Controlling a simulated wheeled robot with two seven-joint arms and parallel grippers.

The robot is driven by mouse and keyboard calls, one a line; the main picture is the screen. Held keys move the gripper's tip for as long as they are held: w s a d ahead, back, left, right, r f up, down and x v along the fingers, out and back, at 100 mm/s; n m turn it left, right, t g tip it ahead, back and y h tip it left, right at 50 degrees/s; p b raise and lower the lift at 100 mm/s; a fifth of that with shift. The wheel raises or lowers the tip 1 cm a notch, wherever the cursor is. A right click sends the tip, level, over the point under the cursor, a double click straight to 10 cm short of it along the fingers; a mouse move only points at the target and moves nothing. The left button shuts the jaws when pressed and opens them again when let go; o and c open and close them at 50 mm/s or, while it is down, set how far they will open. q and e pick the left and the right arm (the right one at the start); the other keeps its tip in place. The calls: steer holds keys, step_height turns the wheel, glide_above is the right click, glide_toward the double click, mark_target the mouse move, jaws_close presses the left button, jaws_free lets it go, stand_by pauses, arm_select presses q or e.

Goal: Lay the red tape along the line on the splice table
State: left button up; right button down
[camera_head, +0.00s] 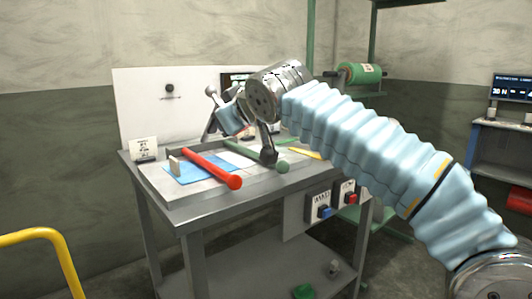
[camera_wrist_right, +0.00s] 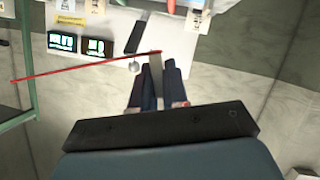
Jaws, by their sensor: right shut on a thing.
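The splice table (camera_head: 195,218) stands in the middle of the head view, with a blue sheet (camera_head: 190,170) and a pale surface on top. A thick red bar (camera_head: 212,170) lies across its front part, with a small tan upright piece at its left end. In the wrist view a thin red strip (camera_wrist_right: 85,67) runs from the left to my right gripper (camera_wrist_right: 157,65). The gripper is shut on a tan tab (camera_wrist_right: 156,75), which meets the strip's end. In the head view my right wrist hangs above the table's back part; its fingertips are hard to make out. The table line is not clear. My left gripper is out of view.
A green bar (camera_head: 255,154) lies on the table behind the red one. A white panel (camera_head: 145,105) stands at the table's back. A green roll (camera_head: 360,74) hangs on a rack behind. A yellow rail (camera_head: 40,236) is at lower left.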

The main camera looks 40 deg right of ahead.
steer(key=w+d+f+p, duration=0.1)
steer(key=w+d+f, duration=0.2)
steer(key=w+d, duration=0.25)
glide_above(244, 170)
steer(key=f, duration=0.4)
steer(key=s+f, duration=0.1)
steer(key=shift+a+f, duration=0.35)
steer(key=shift+f, duration=0.05)
steer(key=f, duration=0.2)
steer(key=w+f, duration=0.1)
steer(key=shift+d, duration=0.35)
steer(key=shift+f, duration=0.45)
steer(key=shift+s, duration=0.1)
steer(key=shift+f, duration=0.25)
steer(key=c, duration=1.1)
jaws_free()
steer(key=shift+r, duration=0.1)
